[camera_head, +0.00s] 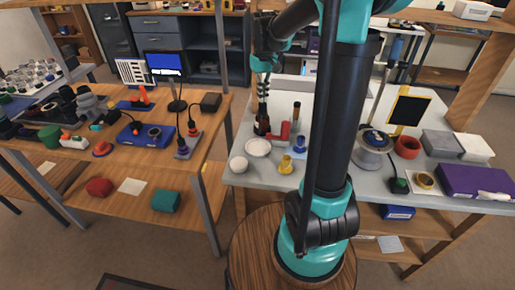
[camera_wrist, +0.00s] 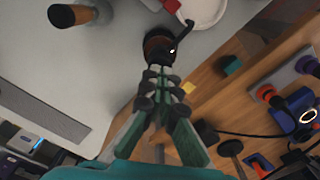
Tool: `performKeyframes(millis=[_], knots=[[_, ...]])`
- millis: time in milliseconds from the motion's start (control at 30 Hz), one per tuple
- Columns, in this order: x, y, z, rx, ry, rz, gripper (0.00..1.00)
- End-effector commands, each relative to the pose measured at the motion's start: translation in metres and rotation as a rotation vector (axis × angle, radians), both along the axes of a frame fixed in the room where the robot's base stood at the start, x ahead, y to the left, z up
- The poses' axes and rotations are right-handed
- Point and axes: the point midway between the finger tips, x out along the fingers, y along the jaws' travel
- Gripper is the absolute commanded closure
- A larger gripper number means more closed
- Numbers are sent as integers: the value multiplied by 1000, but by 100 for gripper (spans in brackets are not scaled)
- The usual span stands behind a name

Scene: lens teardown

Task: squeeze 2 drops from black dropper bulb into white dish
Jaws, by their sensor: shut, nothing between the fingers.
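The white dish (camera_head: 258,148) lies on the grey bench, and part of it shows at the top of the wrist view (camera_wrist: 205,8). A small dark brown bottle (camera_head: 262,127) stands just behind the dish; it also shows in the wrist view (camera_wrist: 157,46). A black, slanted piece (camera_wrist: 181,36) shows at the bottle's top; I cannot tell if it is the dropper bulb. My gripper (camera_wrist: 158,70) is shut and empty, with its fingertips close to the bottle. In the head view my gripper (camera_head: 262,112) points down over the bottle; contact is unclear.
A red part (camera_head: 285,131) stands right beside the bottle. A brown cylinder with a black top (camera_head: 296,112) is behind it. A white ball (camera_head: 238,164) and a yellow piece (camera_head: 286,164) flank the dish at the bench's front. A wooden table (camera_head: 205,130) stands left, across a gap.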

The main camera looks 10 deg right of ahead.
Motion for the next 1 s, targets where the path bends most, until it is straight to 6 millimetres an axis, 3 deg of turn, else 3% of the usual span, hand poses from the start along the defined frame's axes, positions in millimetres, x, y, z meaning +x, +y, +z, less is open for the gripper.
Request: performKeyframes(millis=[667,1000], knots=[[0,0,-22,0,0,0,100],[0,0,-19,0,0,0,100]])
